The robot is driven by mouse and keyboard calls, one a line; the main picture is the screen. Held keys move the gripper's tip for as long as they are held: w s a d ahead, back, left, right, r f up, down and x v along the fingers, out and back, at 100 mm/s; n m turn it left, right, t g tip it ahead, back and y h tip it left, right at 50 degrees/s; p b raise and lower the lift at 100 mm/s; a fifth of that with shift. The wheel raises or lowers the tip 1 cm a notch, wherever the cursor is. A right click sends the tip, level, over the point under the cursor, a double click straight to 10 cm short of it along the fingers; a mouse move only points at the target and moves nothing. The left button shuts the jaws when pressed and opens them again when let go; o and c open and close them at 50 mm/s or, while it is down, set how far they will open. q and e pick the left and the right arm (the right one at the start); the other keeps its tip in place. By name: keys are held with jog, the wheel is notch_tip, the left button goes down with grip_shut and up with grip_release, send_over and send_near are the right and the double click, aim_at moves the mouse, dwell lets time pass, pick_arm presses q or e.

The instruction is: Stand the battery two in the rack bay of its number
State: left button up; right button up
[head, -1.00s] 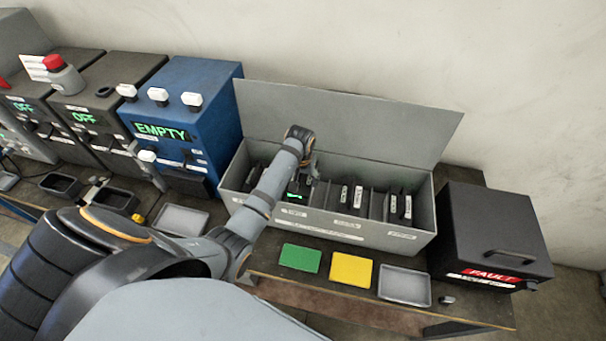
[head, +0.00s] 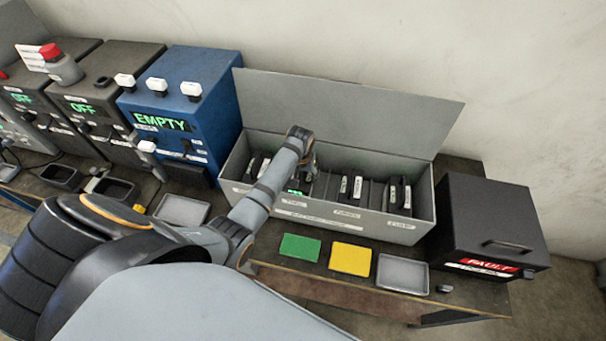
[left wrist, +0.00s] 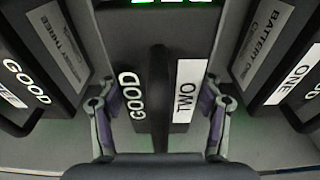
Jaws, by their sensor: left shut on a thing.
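Battery two (left wrist: 158,120) is a dark block with labels GOOD and TWO. It is in the middle of the left wrist view, with a green lit display at the top edge. My left gripper (left wrist: 160,105) has a finger on each side of it and is shut on it. In the head view my left gripper (head: 306,172) is down inside the grey rack (head: 330,222), left of its middle, and largely hides the battery. Whether the battery's foot rests on the rack floor is hidden. My right gripper is out of view.
In the left wrist view, battery three (left wrist: 50,45) stands on the left and battery one (left wrist: 265,45) on the right. The rack's raised lid (head: 350,110) stands behind. A black FAULT box (head: 495,225) is at the right. Green (head: 300,248) and yellow (head: 350,259) pads lie in front.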

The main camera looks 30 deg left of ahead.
pick_arm(q)
jog(key=shift+w+r, duration=0.1)
jog(key=shift+r, duration=0.05)
jog(key=o, duration=1.8)
jog(key=shift+s+d, duration=0.1)
jog(key=shift+s, duration=0.2)
jog(key=shift+w, duration=0.1)
jog(key=shift+r, duration=0.15)
jog(key=r, duration=0.4)
jog(key=s+r+b, duration=0.1)
jog(key=r, duration=0.7)
jog(key=shift+s+d+r+b, duration=0.2)
jog(key=shift+s+r+b, duration=0.1)
jog(key=shift+s+b, duration=0.1)
